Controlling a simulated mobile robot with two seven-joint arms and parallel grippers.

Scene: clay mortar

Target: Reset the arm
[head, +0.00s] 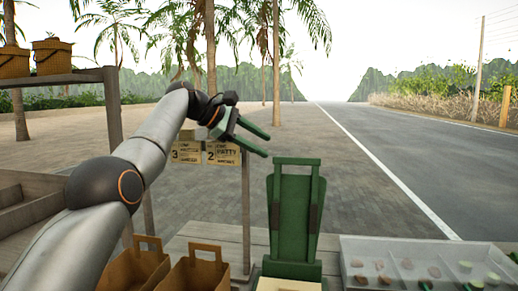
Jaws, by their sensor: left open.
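My left arm comes in from the left and is raised above the table. My left gripper (262,142) is open and empty, its two dark green fingers pointing right and slightly down. It hangs in the air in front of the hanging signs, above and to the left of the green stand. My right gripper is not in view.
A green stand (297,268) stands at the front edge of the wooden table (225,232). Two brown paper bags (133,268) are left of it. A clear compartment tray (395,245) with food pieces is at right. Wicker baskets (52,56) sit on a left shelf. Signs (222,153) hang behind.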

